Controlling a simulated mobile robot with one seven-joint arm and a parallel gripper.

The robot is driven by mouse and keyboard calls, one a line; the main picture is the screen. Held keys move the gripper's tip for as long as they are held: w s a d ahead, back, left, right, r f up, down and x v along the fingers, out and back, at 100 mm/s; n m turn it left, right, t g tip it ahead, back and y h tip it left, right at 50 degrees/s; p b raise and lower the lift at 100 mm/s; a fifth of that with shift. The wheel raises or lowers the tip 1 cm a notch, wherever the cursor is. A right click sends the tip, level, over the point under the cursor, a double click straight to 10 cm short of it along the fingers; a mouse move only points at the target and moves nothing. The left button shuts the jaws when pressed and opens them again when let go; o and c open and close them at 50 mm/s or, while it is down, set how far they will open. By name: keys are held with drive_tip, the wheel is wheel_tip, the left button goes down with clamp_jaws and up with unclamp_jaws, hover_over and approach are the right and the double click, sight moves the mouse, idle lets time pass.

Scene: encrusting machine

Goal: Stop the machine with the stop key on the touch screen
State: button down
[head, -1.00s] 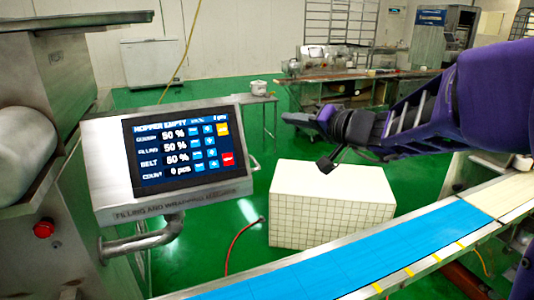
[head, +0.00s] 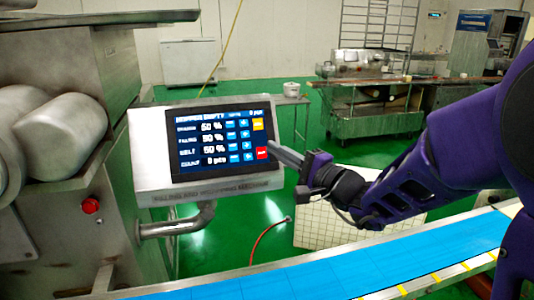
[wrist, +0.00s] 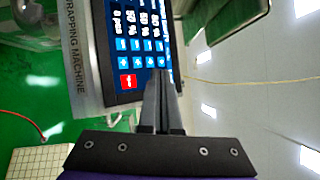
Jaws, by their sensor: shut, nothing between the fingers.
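The touch screen (head: 215,142) is lit on its grey panel. It shows "HOPPER EMPTY" and rows of values with blue keys. The red key (head: 262,153) is at its lower right; its label is too small to read surely. It also shows in the wrist view (wrist: 127,81). A yellow key (head: 257,124) is above it. My gripper (head: 274,147) is shut and empty, its tips close to the screen's right edge beside the red key. In the wrist view the shut fingers (wrist: 160,82) overlap the screen's edge, off to the side of the red key. I cannot tell whether they touch.
A red round button (head: 90,206) sits on the machine body at the left. A blue conveyor belt (head: 330,276) runs below my arm. A white tiled block (head: 318,236) stands on the green floor behind it.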

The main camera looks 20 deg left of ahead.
drive_tip(key=w+a+f+b, duration=0.1)
drive_tip(key=w+a+f, duration=0.2)
drive_tip(key=w+f, duration=0.1)
drive_tip(key=shift+w+a, duration=0.15)
drive_tip(key=shift+w, duration=0.55)
idle(1.6)
drive_tip(key=shift+w+a+f, duration=0.15)
drive_tip(key=shift+w+a, duration=0.05)
drive_tip(key=shift+w, duration=0.1)
drive_tip(key=shift+w+a+f, duration=0.1)
drive_tip(key=shift+w, duration=0.1)
idle(0.6)
idle(0.4)
drive_tip(key=shift+s+d+r, duration=0.3)
drive_tip(key=shift+s, duration=0.25)
drive_tip(key=shift+s+d+r, duration=0.6)
drive_tip(key=shift+s+r, duration=0.05)
drive_tip(key=shift+s, duration=0.25)
drive_tip(key=shift+s+d+r, duration=0.55)
drive_tip(key=shift+s+r, duration=0.1)
drive_tip(key=shift+s, duration=0.25)
